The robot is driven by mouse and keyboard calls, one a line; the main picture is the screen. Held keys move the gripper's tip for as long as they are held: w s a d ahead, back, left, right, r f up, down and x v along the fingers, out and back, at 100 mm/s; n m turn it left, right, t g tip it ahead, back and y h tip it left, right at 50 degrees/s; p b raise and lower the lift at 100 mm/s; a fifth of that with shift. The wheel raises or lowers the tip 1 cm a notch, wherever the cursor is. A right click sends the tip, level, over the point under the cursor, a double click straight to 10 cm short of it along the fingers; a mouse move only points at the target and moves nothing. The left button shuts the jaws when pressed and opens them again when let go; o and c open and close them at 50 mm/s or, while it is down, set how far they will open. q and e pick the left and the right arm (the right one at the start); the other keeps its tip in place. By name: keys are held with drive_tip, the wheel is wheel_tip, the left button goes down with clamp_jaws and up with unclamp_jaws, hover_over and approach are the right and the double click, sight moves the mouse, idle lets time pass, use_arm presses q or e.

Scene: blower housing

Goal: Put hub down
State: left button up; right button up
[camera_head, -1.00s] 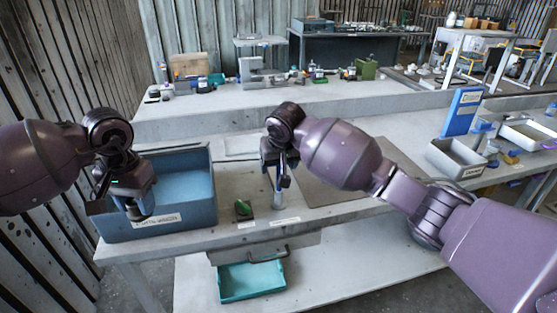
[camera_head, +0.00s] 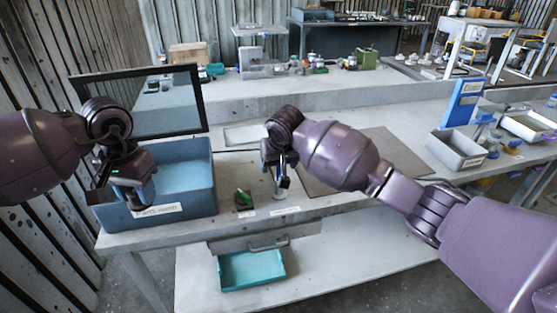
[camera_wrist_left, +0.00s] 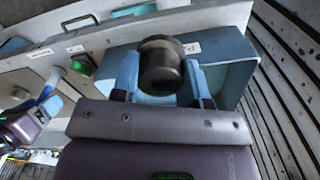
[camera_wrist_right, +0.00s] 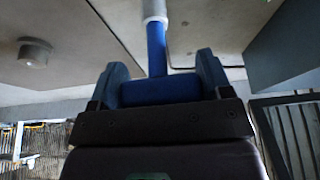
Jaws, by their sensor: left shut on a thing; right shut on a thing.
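My left gripper (camera_head: 136,198) is at the front left part of the blue bin (camera_head: 180,212). In the left wrist view its blue fingers (camera_wrist_left: 164,85) are shut on a dark, thick round part, which looks like the hub (camera_wrist_left: 160,66). The bin's wall and inside show behind it. The hub cannot be made out in the head view. My right gripper (camera_head: 281,176) is over the table's front, right of the bin. In the right wrist view it is shut on a blue-handled tool (camera_wrist_right: 156,48) with a pale grey end.
A green switch on a dark box (camera_head: 243,197) sits between the bin and my right gripper. A teal tray (camera_head: 252,270) is below the table's front. A dark-framed panel (camera_head: 172,102) appears behind the bin. A grey labelled bin (camera_head: 457,150) stands at the right. The table's middle holds flat plates.

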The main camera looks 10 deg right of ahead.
drive_tip(key=shift+f, duration=0.3)
use_arm(q)
drive_tip(key=shift+d+r, duration=0.15)
use_arm(e)
drive_tip(key=shift+r, duration=0.1)
use_arm(q)
drive_tip(key=w+d+n, duration=0.1)
drive_tip(key=w+n, duration=0.3)
drive_tip(key=w, duration=0.4)
drive_tip(key=w+a+f+n, duration=0.3)
drive_tip(key=w+a+n, duration=0.4)
drive_tip(key=w+n, duration=0.15)
drive_tip(key=shift+n, duration=0.55)
drive_tip(key=shift+s+d+f, duration=0.1)
drive_tip(key=shift+s+f, duration=0.05)
drive_tip(key=shift+f, duration=1.5)
drive_tip(key=shift+s+f, duration=0.2)
drive_tip(key=shift+f, duration=1.5)
drive_tip(key=shift+s+d+f, duration=0.1)
drive_tip(key=shift+s+f, duration=0.05)
drive_tip(key=shift+f, duration=1.5)
